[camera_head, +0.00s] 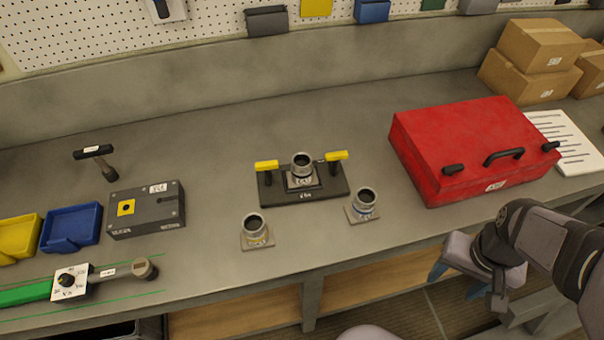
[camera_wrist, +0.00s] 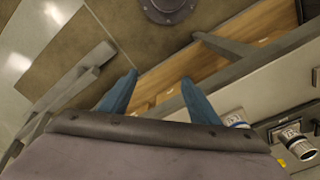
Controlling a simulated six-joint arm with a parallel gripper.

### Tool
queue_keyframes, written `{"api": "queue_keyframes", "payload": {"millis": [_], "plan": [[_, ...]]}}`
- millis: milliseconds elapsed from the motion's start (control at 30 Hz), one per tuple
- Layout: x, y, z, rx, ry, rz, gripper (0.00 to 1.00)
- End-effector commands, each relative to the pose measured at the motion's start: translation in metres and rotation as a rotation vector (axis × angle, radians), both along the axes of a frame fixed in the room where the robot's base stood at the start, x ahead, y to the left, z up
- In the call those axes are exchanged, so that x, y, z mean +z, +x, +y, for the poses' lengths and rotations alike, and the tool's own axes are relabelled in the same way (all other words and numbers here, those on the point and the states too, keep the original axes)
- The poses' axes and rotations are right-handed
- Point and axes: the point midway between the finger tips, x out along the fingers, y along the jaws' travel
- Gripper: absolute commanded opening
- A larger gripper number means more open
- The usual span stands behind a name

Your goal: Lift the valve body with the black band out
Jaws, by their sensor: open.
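Three grey valve bodies show in the head view. One valve body (camera_head: 301,163) sits upright in the black turret plate (camera_head: 330,187) between two yellow-topped clamps (camera_head: 267,165) (camera_head: 337,156). A second valve body (camera_head: 254,226), with a yellowish mark, stands on a small plate at front left. A third valve body (camera_head: 363,203), with a bluish mark, stands on a small plate at front right. A black band is too small to make out. My gripper (camera_head: 458,282) is open and empty, off the bench's front edge; its blue fingers also show in the wrist view (camera_wrist: 158,78).
A red toolbox (camera_head: 470,145) stands right of the turret plate, with cardboard boxes (camera_head: 540,45) behind. At left are a grey block (camera_head: 146,210), blue bin (camera_head: 70,228), yellow bin (camera_head: 18,238) and a torque wrench (camera_head: 100,274). The bench behind the plate is clear.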

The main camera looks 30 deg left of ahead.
Motion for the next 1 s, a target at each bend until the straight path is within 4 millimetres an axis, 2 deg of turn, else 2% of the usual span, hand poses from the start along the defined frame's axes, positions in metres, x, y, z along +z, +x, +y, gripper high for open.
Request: {"api": "queue_keyframes", "payload": {"millis": [167, 267, 300, 367, 400, 500, 600, 700, 833, 1000], "plan": [[0.003, 0.064, 0.06, 0.096, -0.02, -0.073, 0.56], [0.006, 0.098, 0.114, 0.152, -0.023, -0.13, 0.56], [0.007, 0.108, 0.139, 0.175, -0.021, -0.153, 0.56], [0.01, 0.121, 0.179, 0.208, -0.015, -0.189, 0.56], [0.011, 0.127, 0.206, 0.227, -0.008, -0.213, 0.56], [0.014, 0.132, 0.275, 0.274, 0.016, -0.271, 0.56], [0.016, 0.127, 0.332, 0.306, 0.044, -0.316, 0.56], [0.019, 0.118, 0.372, 0.328, 0.07, -0.348, 0.56], [0.021, 0.109, 0.402, 0.341, 0.091, -0.369, 0.56], [0.023, 0.104, 0.416, 0.346, 0.101, -0.38, 0.56]]}}
